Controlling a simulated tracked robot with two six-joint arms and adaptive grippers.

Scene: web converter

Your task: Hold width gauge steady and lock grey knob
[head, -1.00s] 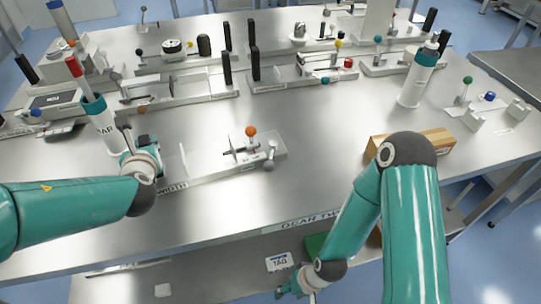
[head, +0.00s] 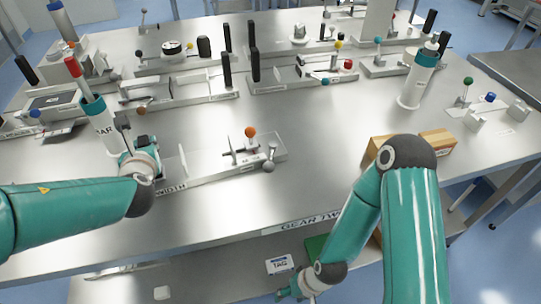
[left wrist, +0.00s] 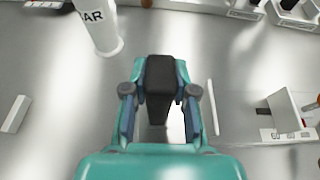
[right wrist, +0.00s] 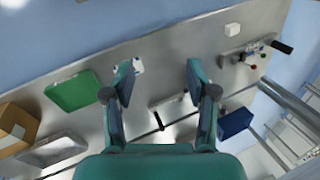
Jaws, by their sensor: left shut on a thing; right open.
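The width gauge is a flat metal rail (head: 215,170) near the table's front edge, with a label partly hidden by my left arm. It carries an upright plate (head: 183,161), an orange ball knob (head: 250,132) and a grey knob (head: 268,166) at its right end. My left gripper (head: 128,148) is at the rail's left end. In the left wrist view the left gripper (left wrist: 160,105) is shut on a dark upright handle (left wrist: 160,78). My right gripper (head: 290,291) is open and low, in front of the table; its fingers (right wrist: 157,85) are apart and empty in the right wrist view.
A cardboard box (head: 432,143) lies at the right. Several other fixtures line the back. A lower shelf holds a tag card (head: 279,265) and a green item (right wrist: 74,91).

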